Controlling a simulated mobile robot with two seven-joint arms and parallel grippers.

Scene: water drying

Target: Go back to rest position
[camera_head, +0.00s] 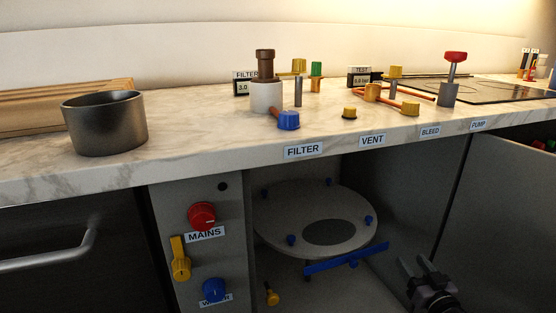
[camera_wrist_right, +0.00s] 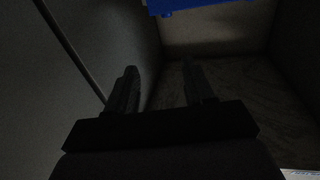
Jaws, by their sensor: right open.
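My right gripper (camera_head: 416,268) shows at the lower right of the head view, in front of the open cabinet under the counter. In the right wrist view its two dark fingers (camera_wrist_right: 160,88) stand apart with nothing between them. A blue bar (camera_head: 346,259) lies beyond and to the left of the gripper, below the round grey plate (camera_head: 275,236). The same blue bar shows at the top of the wrist view (camera_wrist_right: 195,5). My left gripper is in neither view.
The marble counter (camera_head: 200,145) holds a dark pot (camera_head: 105,122) and pipe fittings with a blue valve knob (camera_head: 288,120). The cabinet front has a red MAINS knob (camera_head: 201,215), a yellow lever (camera_head: 180,260) and a blue knob (camera_head: 214,290). A grey panel (camera_head: 505,215) stands right of the gripper.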

